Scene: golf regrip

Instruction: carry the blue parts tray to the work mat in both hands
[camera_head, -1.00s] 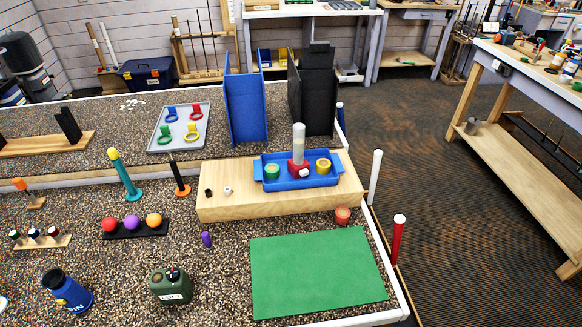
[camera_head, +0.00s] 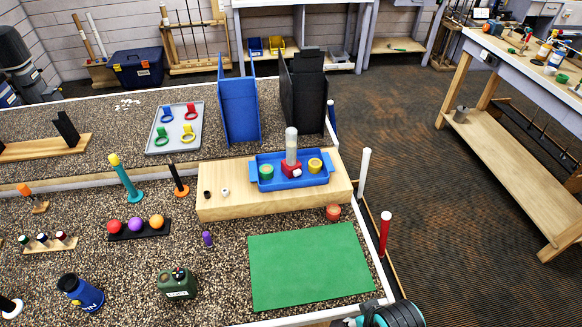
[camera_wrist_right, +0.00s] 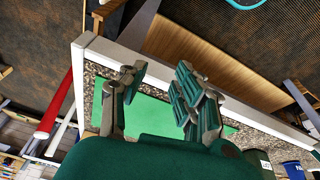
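The blue parts tray (camera_head: 249,172) sits on a long wooden block (camera_head: 230,205). It holds a green round part (camera_head: 266,172), a yellow round part (camera_head: 315,165) and a red piece (camera_head: 290,171) by a tall pale cylinder (camera_head: 291,145). The green work mat (camera_head: 310,268) lies flat and bare in front of the block; part of it shows in the right wrist view (camera_wrist_right: 148,117). My right gripper (camera_wrist_right: 160,85) is open and empty, by the table's front edge, away from the tray. My right arm's end shows at the head view's bottom edge. My left gripper is out of view.
A white post (camera_head: 364,175) and a red post (camera_head: 384,233) rise along the right table edge. Blue (camera_head: 238,110) and black (camera_head: 303,100) upright panels stand behind the tray.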

